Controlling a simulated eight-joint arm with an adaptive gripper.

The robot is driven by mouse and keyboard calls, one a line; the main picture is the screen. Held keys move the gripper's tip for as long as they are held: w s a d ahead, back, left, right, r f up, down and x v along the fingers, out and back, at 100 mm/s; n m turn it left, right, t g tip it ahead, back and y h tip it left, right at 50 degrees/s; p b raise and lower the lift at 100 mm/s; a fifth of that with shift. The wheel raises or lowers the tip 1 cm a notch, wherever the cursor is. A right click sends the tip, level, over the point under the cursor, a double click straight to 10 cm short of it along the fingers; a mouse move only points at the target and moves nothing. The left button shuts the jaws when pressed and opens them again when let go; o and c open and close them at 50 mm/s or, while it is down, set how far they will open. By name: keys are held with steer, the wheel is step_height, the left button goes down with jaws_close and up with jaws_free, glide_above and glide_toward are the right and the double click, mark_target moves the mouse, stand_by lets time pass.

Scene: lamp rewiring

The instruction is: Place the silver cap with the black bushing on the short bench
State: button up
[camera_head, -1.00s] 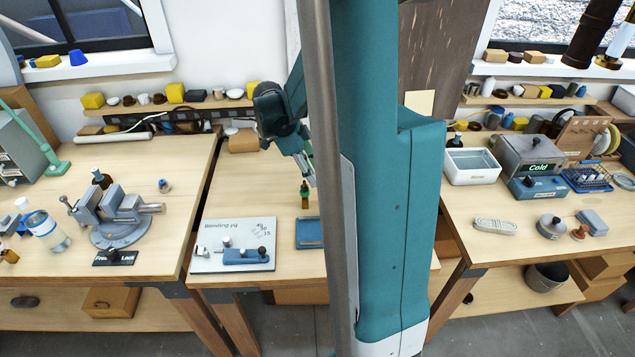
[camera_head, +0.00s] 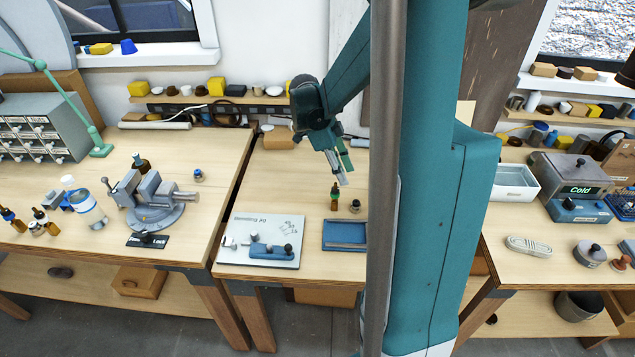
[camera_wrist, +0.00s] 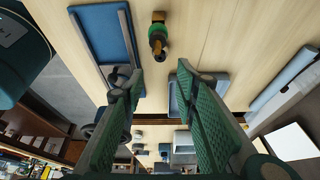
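A small silver cap with a black top (camera_head: 355,206) stands on the short middle bench (camera_head: 290,182), right of a brown bottle-like piece with a green band (camera_head: 334,196). It is too small to make out the bushing clearly. The banded piece also shows in the wrist view (camera_wrist: 157,38). My gripper (camera_head: 345,178) hangs above and behind these two pieces, pointing down. In the wrist view its green-padded fingers (camera_wrist: 165,100) are wide apart with nothing held between them. I cannot surely make out the cap in the wrist view.
A blue tray (camera_head: 344,247) lies at the front of the short bench, with the bending jig (camera_head: 262,240) left of it. A vise (camera_head: 152,200) stands on the left bench. My own column hides the right end of the short bench.

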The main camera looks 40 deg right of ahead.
steer(key=shift+a, duration=0.1)
steer(key=shift+w+a+r+n, duration=0.1)
steer(key=shift+a+r+n, duration=0.3)
steer(key=shift+a, duration=0.15)
steer(key=s+a+r+n+t+y, duration=0.1)
steer(key=s+a+r+n+t, duration=0.2)
steer(key=a+n, duration=0.6)
steer(key=s+a+r+n+t+y, duration=0.1)
steer(key=a+r+n+t, duration=0.3)
steer(key=a+n, duration=0.5)
steer(key=s+a+r+n+t+y, duration=0.1)
steer(key=s+a+r+n+t, duration=0.2)
steer(key=a+n, duration=0.5)
steer(key=s+a+r, duration=0.1)
steer(key=a, duration=0.9)
steer(key=shift+s+r+n+t, duration=0.25)
steer(key=shift+s+n+t, duration=0.05)
steer(key=shift+s+n, duration=0.1)
